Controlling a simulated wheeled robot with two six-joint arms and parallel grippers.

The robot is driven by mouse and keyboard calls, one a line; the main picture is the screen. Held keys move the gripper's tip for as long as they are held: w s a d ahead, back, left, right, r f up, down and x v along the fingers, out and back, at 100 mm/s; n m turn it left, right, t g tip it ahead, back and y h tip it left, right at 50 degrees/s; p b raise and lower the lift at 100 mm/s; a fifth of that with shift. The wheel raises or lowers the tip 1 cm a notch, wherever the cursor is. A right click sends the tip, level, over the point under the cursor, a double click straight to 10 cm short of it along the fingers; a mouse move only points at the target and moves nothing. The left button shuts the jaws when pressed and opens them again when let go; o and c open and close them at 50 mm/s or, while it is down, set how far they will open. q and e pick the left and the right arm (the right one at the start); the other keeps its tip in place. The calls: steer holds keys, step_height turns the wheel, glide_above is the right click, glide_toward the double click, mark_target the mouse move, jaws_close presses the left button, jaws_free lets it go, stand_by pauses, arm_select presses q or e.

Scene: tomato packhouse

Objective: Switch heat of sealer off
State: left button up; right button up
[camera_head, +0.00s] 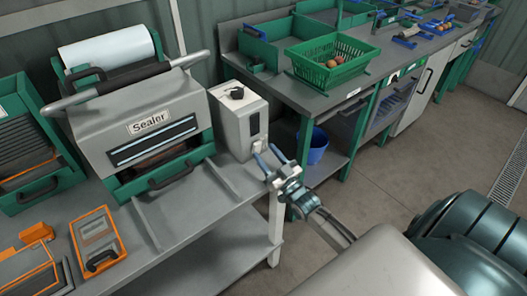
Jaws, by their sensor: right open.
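The grey sealer (140,122), labelled "Sealer", stands on the left bench with its long handle bar across the top. A light grey control box (228,122) stands at its right side. A black knob (237,93) sits on top of the box, and a dark panel (254,124) is on its right face. A small pale switch-like part (260,146) is low on that face; its setting is too small to tell. My right gripper (267,155) is open, its blue fingertips close to this part; whether they touch cannot be told. My left gripper is out of view.
A green basket (333,75) with tomatoes stands on the back bench. A blue bucket (313,150) is below it. Orange-framed trays (98,242) lie at the left bench's front. Open floor (400,160) lies to the right.

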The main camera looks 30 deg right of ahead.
steer(key=b+v, duration=0.1)
steer(key=v, duration=0.7)
steer(key=shift+s, duration=0.25)
